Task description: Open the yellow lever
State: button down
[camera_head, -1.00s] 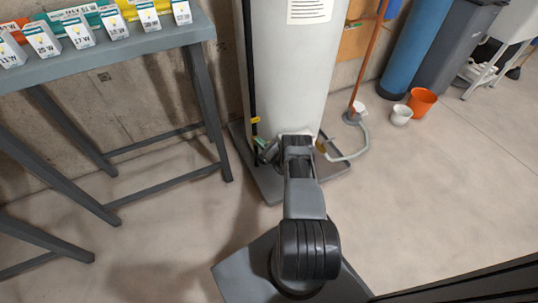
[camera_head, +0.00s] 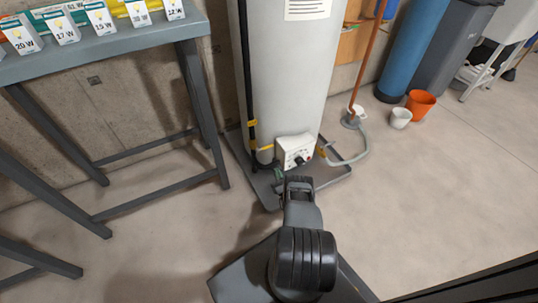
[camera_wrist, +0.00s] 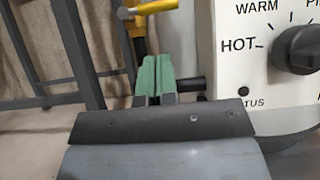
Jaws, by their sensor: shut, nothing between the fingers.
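The yellow lever (camera_head: 265,148) is low on the front of the tall white tank, just left of the white control box. In the wrist view the yellow lever (camera_wrist: 155,8) is a short horizontal bar at the top, joined to a yellow upright part. My gripper (camera_head: 279,174) is low in front of the tank, partly hidden by my own wrist. In the wrist view my gripper (camera_wrist: 157,70) shows two green fingers pressed together and empty. The fingertips are below the lever in that picture and appear apart from it.
The white control box (camera_head: 295,151) with a black dial (camera_wrist: 300,48) is right of the lever. A black pipe (camera_head: 247,70) runs up the tank's left side. A grey table (camera_head: 110,50) stands left. Orange bucket (camera_head: 420,103) and white bucket (camera_head: 401,117) stand right.

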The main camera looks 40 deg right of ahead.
aim_at(265, 147)
jog(key=shift+b+x, duration=3.75)
jog(key=shift+x, duration=1.05)
